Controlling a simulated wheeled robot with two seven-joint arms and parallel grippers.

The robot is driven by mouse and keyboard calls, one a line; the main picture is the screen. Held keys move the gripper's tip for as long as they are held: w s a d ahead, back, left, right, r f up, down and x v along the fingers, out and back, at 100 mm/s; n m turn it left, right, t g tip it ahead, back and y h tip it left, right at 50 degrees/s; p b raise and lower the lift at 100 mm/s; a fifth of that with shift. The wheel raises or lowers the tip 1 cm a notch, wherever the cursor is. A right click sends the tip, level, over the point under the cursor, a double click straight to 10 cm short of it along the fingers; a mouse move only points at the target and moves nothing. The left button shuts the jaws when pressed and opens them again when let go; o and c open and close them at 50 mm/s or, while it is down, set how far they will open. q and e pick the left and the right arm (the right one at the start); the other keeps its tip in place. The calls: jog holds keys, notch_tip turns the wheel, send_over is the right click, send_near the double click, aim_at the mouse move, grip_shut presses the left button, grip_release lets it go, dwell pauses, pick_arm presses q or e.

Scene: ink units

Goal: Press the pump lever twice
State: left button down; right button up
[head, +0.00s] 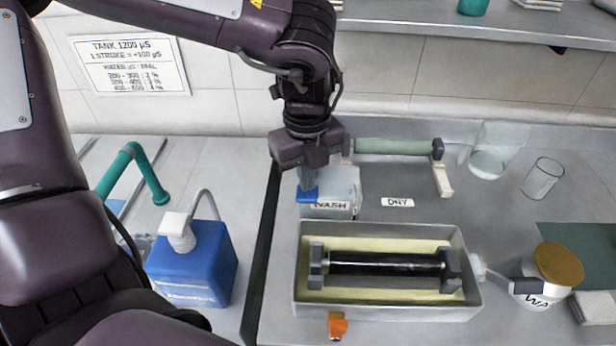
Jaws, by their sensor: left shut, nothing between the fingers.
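My left gripper (308,182) points down with its fingers shut and empty. Its tips are at a small blue pad (307,196) by the front left of the pale tank labelled WASH (345,190). The pad looks like the pump lever's end; its link to the tank is partly hidden by the gripper. I cannot tell whether the fingertips touch the pad or are just above it. A wall sign (130,65) reads TANK 1200 µS and 1 STROKE = +100 µS. My right gripper is not in view.
A grey tray (390,312) holds a black roller (385,265); an orange tap (338,326) is at its front. A green roller (395,147) lies behind the DRY label (398,202). A blue canister (200,262) stands left. Glass beakers (542,180) stand right.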

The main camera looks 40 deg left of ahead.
pick_arm(q)
jog(key=shift+f+b, duration=1.5)
jog(key=shift+f, duration=0.15)
jog(key=shift+r, duration=0.25)
jog(key=shift+r+p, duration=1.25)
jog(key=shift+r, duration=0.5)
notch_tip(320, 180, up, 6)
jog(key=p, duration=0.3)
jog(key=shift+p, duration=0.4)
